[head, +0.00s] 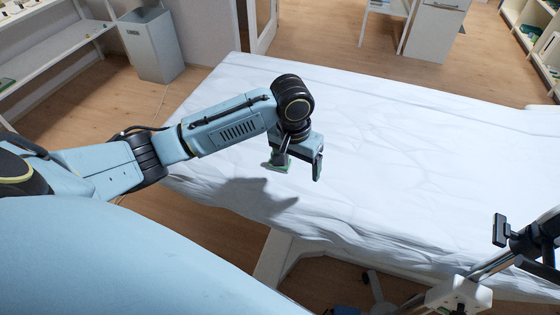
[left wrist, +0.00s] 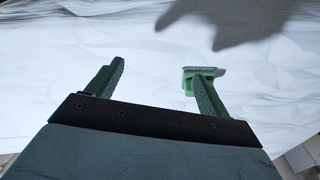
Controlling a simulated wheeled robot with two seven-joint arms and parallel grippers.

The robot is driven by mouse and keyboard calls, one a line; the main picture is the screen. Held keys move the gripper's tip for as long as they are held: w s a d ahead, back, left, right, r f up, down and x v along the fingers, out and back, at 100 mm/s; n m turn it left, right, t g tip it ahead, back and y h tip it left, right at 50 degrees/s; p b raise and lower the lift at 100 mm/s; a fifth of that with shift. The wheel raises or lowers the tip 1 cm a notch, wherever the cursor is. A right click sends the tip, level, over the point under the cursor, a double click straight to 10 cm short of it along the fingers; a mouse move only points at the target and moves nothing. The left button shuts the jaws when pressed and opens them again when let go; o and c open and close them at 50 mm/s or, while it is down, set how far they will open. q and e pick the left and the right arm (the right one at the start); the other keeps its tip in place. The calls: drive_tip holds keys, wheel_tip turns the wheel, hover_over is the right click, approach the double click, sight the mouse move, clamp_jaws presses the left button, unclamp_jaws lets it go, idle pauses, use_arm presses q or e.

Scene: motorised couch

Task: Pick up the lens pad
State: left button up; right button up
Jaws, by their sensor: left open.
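A small green and grey pad, which I take to be the lens pad (left wrist: 203,71), lies on the white-covered couch. In the left wrist view it sits just beyond the right-hand finger, which hides part of it. In the head view a small green patch that may be the pad (head: 270,167) shows by the left-hand finger. My left gripper (head: 298,173) is open above the couch, pointing down, and it also shows in the left wrist view (left wrist: 154,68). Nothing is between its fingers. I cannot tell whether the finger touches the pad. My right gripper is not in view.
The couch (head: 420,150) has a wrinkled white cover, bare around the gripper. A stand with black fittings (head: 460,292) is at the lower right. A grey bin (head: 152,45) and shelves stand at the back left, and a white cabinet (head: 435,30) at the back right.

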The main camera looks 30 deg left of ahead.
use_arm(q)
drive_tip(key=w+a+r+n+y, duration=0.1)
drive_tip(key=w+a+r+n, duration=0.25)
drive_tip(key=a+r, duration=0.3)
drive_tip(key=shift+m+g, duration=0.25)
drive_tip(key=shift+g, duration=0.15)
drive_tip(key=f, duration=0.2)
drive_tip(key=f+b, duration=0.1)
drive_tip(key=f, duration=0.4)
drive_tip(key=shift+w+a+f+b, duration=0.25)
drive_tip(key=shift+w+b, duration=0.1)
drive_tip(key=shift+b, duration=0.05)
drive_tip(key=shift+f, duration=0.5)
drive_tip(key=f, duration=0.2)
drive_tip(key=f+b, duration=0.1)
drive_tip(key=f, duration=0.1)
drive_tip(key=shift+s+a+f+b, duration=0.2)
drive_tip(key=shift+f+b, duration=0.1)
drive_tip(key=shift+f, duration=0.1)
drive_tip(key=shift+w, duration=0.1)
drive_tip(key=c, duration=1.1)
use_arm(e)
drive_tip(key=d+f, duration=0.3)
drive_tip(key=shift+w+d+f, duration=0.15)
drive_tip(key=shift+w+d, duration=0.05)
